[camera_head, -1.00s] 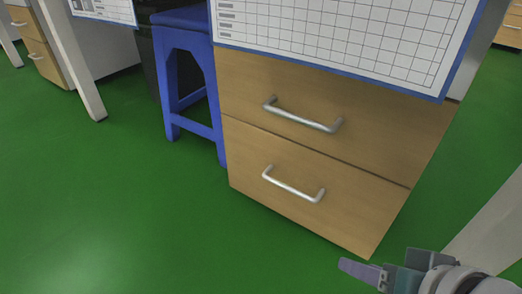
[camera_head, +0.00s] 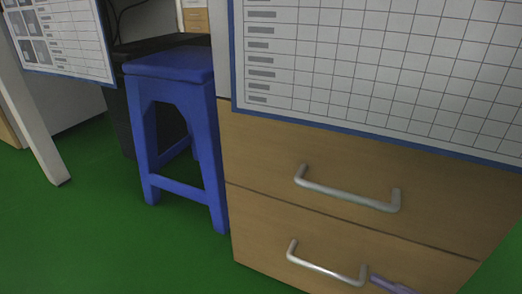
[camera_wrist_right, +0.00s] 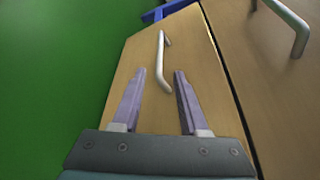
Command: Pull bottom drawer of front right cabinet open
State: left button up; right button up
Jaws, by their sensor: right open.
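The front right cabinet's bottom drawer (camera_head: 300,247) has a light wood front and is shut. Its silver bar handle (camera_head: 326,269) runs across its middle. The handle (camera_wrist_right: 163,65) also shows in the right wrist view, ahead of and between the finger lines. My right gripper (camera_wrist_right: 160,76) is open, with its two purple fingers on either side of the handle's near end and nothing gripped. In the head view, only a purple fingertip of it (camera_head: 390,285) shows, just right of the handle. My left gripper is not in view.
The upper drawer (camera_head: 260,140) with its handle (camera_head: 348,192) is shut above. A gridded sheet with a blue edge (camera_head: 380,70) hangs over the cabinet top. A blue stool (camera_head: 175,68) stands left of the cabinet. Green floor (camera_head: 120,250) is clear at front left.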

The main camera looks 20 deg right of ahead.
aim_at(347, 280)
jog(key=b+x, duration=0.2)
jog(key=x, duration=0.6)
jog(key=shift+s+d, duration=0.25)
jog(key=shift+s, duration=0.25)
jog(key=shift+w+a, duration=0.15)
jog(key=shift+w, duration=0.15)
jog(key=c, duration=0.4)
jog(key=shift+c, duration=1.3)
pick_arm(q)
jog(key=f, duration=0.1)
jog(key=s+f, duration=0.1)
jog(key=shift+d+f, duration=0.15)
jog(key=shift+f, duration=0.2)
pick_arm(e)
grip_shut()
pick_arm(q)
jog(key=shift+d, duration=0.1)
